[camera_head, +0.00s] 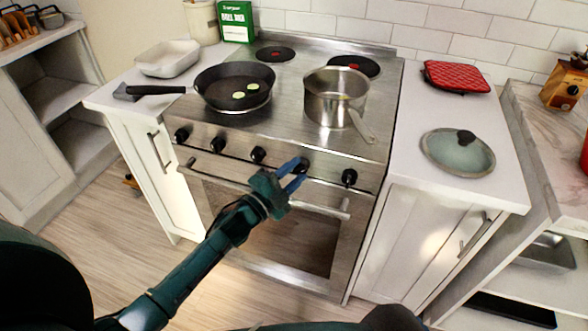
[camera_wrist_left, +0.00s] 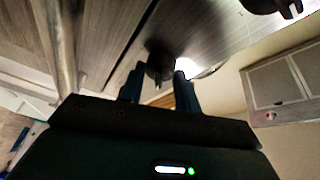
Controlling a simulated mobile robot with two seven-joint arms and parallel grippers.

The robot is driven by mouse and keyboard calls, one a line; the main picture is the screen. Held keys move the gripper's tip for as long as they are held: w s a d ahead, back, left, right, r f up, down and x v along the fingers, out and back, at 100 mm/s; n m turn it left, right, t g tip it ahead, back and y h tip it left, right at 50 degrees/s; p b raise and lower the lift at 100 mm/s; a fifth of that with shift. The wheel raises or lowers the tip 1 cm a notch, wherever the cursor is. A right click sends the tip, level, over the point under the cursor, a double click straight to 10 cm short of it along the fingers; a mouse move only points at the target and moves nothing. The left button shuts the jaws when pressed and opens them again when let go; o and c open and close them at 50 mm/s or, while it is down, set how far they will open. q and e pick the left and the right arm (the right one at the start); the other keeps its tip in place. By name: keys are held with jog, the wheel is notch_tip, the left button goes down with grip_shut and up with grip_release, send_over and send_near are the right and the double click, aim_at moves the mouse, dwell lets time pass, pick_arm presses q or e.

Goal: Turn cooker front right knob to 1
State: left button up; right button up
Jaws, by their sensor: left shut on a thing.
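The cooker (camera_head: 287,98) has a steel front with several black knobs in a row. My left gripper (camera_head: 293,174) is at the knob second from the right (camera_head: 302,164), its blue fingers reaching the panel. In the left wrist view this knob (camera_wrist_left: 160,68) sits between the two fingers (camera_wrist_left: 160,88), and the gripper is shut on it. The rightmost knob (camera_head: 349,177) stands free to the right of the gripper. The marks on the knobs are too small to read. My right gripper is not in view.
A frying pan (camera_head: 234,86) with green slices and a steel saucepan (camera_head: 335,95) stand on the hob. The saucepan's handle juts over the front edge. The oven handle (camera_head: 325,209) runs below the knobs. A glass lid (camera_head: 458,155) lies on the right counter.

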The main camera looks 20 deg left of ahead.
pick_arm(q)
jog(key=shift+m, duration=0.4)
jog(key=o, duration=1)
jog(key=shift+c, duration=0.2)
jog(key=shift+s, duration=0.1)
jog(key=r+v, duration=0.1)
jog(key=v, duration=1.2)
jog(key=shift+f+b, duration=0.25)
jog(key=shift+b, duration=0.1)
